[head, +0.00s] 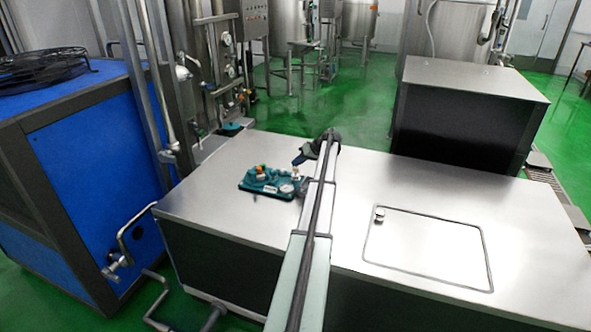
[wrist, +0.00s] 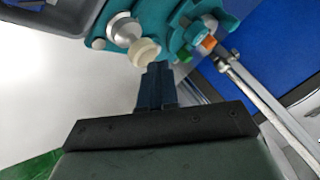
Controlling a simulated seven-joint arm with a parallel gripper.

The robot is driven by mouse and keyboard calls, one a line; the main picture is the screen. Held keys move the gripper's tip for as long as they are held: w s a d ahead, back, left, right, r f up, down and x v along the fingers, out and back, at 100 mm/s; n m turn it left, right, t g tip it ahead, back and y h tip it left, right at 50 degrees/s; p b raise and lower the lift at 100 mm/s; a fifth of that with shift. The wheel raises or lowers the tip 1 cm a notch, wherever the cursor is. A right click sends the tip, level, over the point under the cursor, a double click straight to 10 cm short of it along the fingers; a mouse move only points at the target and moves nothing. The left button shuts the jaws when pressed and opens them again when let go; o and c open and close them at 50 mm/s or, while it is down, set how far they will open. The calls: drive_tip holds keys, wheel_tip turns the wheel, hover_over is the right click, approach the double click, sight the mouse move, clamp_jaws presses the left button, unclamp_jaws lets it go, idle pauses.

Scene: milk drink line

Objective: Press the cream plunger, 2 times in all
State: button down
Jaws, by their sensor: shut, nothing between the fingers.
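The cream plunger (wrist: 144,51) shows in the wrist view as a pale cap on a silver stem, set on a teal panel (wrist: 165,15). In the head view the teal panel (head: 248,187) sits on the steel bench, with the cream plunger (head: 295,171) near its right end. My gripper (wrist: 157,68) is shut and empty. Its fingertips are right beside the cream cap in the wrist view; I cannot tell if they touch. In the head view my gripper (head: 298,160) is above the panel's right end.
An orange part (wrist: 208,42) and a green part (wrist: 185,56) sit on the same panel, near the fingers. A grey tray (wrist: 40,18) lies at the upper left in the wrist view. The steel bench top (head: 375,180) is clear to the right of my arm.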

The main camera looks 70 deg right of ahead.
drive_tip(key=shift+f, duration=1.05)
idle(1.0)
drive_tip(key=shift+r, duration=1.5)
drive_tip(key=shift+r, duration=0.15)
drive_tip(key=shift+r, duration=2.35)
idle(0.6)
wheel_tip(320, 180, up, 4)
drive_tip(key=shift+f, duration=0.1)
drive_tip(key=shift+f, duration=0.15)
idle(0.4)
